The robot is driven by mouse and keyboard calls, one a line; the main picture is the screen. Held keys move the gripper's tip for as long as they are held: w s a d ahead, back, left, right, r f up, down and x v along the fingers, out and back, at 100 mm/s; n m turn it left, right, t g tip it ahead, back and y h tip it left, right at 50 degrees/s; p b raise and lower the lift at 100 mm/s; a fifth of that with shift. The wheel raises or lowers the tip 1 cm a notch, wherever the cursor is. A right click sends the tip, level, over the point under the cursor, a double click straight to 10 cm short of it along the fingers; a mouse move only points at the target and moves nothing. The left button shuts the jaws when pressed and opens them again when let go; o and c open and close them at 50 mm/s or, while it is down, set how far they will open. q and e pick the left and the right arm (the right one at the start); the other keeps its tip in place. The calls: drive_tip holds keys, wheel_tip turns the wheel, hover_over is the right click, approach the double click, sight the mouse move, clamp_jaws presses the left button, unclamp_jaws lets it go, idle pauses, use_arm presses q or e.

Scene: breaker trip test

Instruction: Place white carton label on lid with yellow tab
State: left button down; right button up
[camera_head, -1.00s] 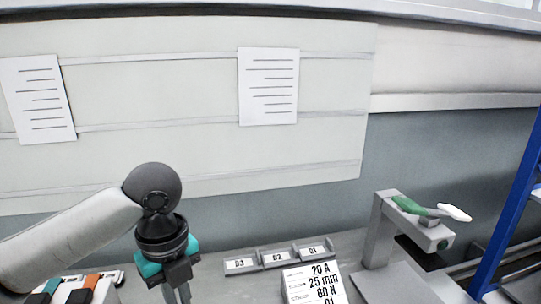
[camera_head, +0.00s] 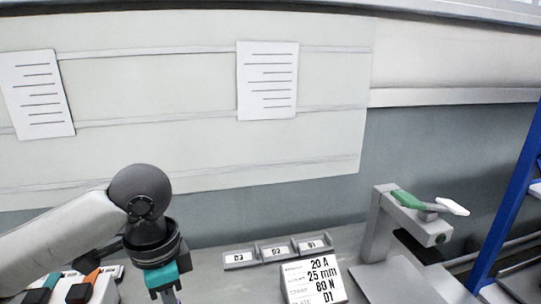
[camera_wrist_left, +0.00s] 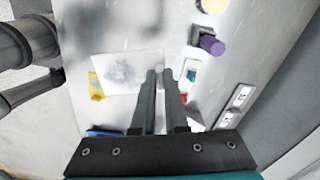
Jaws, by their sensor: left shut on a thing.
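My left gripper (camera_head: 168,294) points down at the bottom edge of the head view, its fingertips cut off. In the left wrist view its two dark fingers (camera_wrist_left: 159,75) are close together. A white flat sheet with a grey smudge, seemingly the white carton label (camera_wrist_left: 118,72), meets the fingertips at its right edge. The grip itself is hard to make out. A yellow tab (camera_wrist_left: 97,86) shows at the sheet's left edge. I cannot tell the lid's outline from the sheet, or whether they touch. My right gripper is not in view.
A printed card (camera_head: 315,281) stands before three numbered holders (camera_head: 276,252). A grey stand with a green-and-white lever (camera_head: 430,204) is at right, by a blue post (camera_head: 510,200). A purple knob (camera_wrist_left: 212,45) and a teal-and-white part (camera_wrist_left: 191,72) lie right of the fingers.

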use_arm(q)
drive_tip(key=n, duration=0.3)
drive_tip(key=s+n, duration=0.1)
drive_tip(key=n, duration=0.5)
drive_tip(key=s+n, duration=0.1)
drive_tip(key=n, duration=0.2)
drive_tip(key=shift+a, duration=0.15)
